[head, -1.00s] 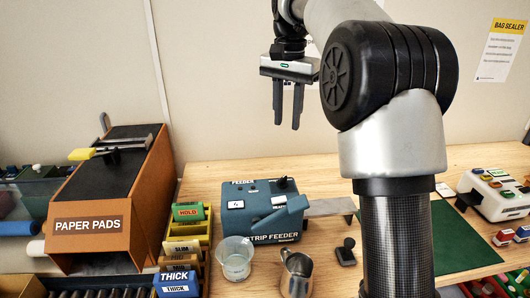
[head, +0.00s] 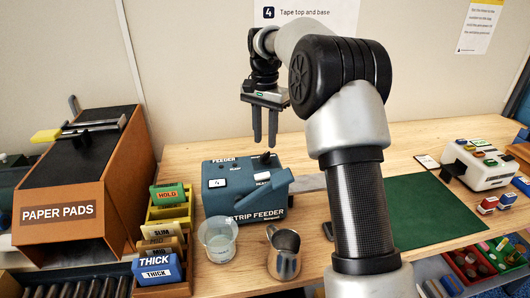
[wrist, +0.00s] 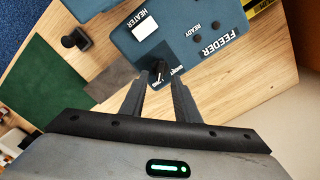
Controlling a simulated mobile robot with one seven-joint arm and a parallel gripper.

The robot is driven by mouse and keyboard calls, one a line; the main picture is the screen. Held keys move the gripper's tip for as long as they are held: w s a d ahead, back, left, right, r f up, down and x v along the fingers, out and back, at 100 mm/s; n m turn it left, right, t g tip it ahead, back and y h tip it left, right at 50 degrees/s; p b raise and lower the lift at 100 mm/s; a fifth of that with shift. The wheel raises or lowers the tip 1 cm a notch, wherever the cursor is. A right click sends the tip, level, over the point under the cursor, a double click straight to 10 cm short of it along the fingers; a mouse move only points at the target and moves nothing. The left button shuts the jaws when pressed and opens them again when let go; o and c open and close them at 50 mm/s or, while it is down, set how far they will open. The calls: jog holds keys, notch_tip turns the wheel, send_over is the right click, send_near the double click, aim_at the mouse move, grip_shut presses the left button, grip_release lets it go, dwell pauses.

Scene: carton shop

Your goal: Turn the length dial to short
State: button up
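The blue strip feeder (head: 245,205) stands on the wooden bench. Its length dial is a small black knob with a light pointer line, seen in the wrist view (wrist: 158,70) near a corner of the feeder's top; in the head view the knob (head: 265,158) sits at the back right of the top. The small print around it is too fine to read surely, so I cannot tell the setting. My gripper (head: 265,144) points down over the dial, fingers parted and empty. In the wrist view its fingertips (wrist: 158,84) appear either side of the dial's near side; contact is unclear.
A clear beaker (head: 218,241) and a metal jug (head: 284,252) stand in front of the feeder. Yellow card bins (head: 170,212) and the orange paper pads box (head: 70,190) are at left. A green mat (head: 420,212) lies at right, with a white button box (head: 478,165) beyond.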

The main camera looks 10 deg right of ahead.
aim_at(265, 154)
jog(key=shift+f, duration=2.35)
grip_shut()
